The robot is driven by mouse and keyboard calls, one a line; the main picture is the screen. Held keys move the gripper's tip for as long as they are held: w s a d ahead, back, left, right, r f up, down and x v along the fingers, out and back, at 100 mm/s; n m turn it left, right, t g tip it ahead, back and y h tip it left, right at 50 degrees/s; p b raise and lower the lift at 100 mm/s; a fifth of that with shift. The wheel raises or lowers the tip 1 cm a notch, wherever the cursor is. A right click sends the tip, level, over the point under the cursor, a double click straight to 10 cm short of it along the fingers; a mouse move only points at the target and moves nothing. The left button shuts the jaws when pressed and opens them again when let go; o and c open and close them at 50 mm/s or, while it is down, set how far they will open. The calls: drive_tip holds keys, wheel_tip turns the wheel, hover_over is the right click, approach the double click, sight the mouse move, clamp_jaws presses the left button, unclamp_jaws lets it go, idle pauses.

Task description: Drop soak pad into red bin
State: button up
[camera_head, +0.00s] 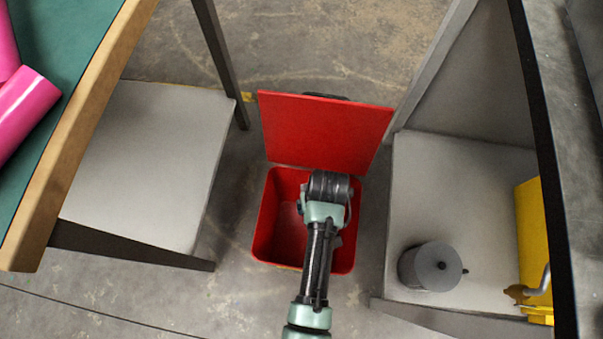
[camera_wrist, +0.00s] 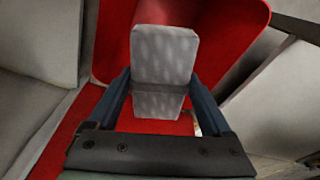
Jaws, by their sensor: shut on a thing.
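The red bin (camera_head: 262,232) stands on the floor in the head view with its lid (camera_head: 325,130) raised at the back. My arm reaches over the bin's right half, and my gripper is hidden beneath the wrist there. In the wrist view my gripper (camera_wrist: 160,92) is shut on the soak pad (camera_wrist: 165,55), a pale grey, mottled block with a darker band across it. Red bin surfaces (camera_wrist: 75,125) show behind and around the pad. The pad does not show in the head view. I cannot tell how far it is above the bin's floor.
A table with a green top and wooden edge (camera_head: 75,130) is at the left, with pink rolls (camera_head: 25,105) on it. A grey shelf (camera_head: 150,150) is below. At the right, a grey shelf (camera_head: 415,170) holds a dark round canister (camera_head: 432,267) and a yellow object (camera_head: 533,240).

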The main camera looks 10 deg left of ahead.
wheel_tip(320, 180, down, 4)
drive_tip(key=b, duration=0.3)
drive_tip(key=shift+f+b, duration=0.1)
drive_tip(key=shift+b, duration=0.25)
drive_tip(key=o, duration=1.1)
drive_tip(key=r+p, duration=0.2)
drive_tip(key=r, duration=0.2)
drive_tip(key=s+r+p, duration=0.1)
drive_tip(key=r+p, duration=0.1)
drive_tip(key=r, duration=0.2)
drive_tip(key=r+p, duration=0.2)
drive_tip(key=r, duration=0.3)
drive_tip(key=shift+s+d, duration=0.25)
drive_tip(key=shift+w, duration=0.1)
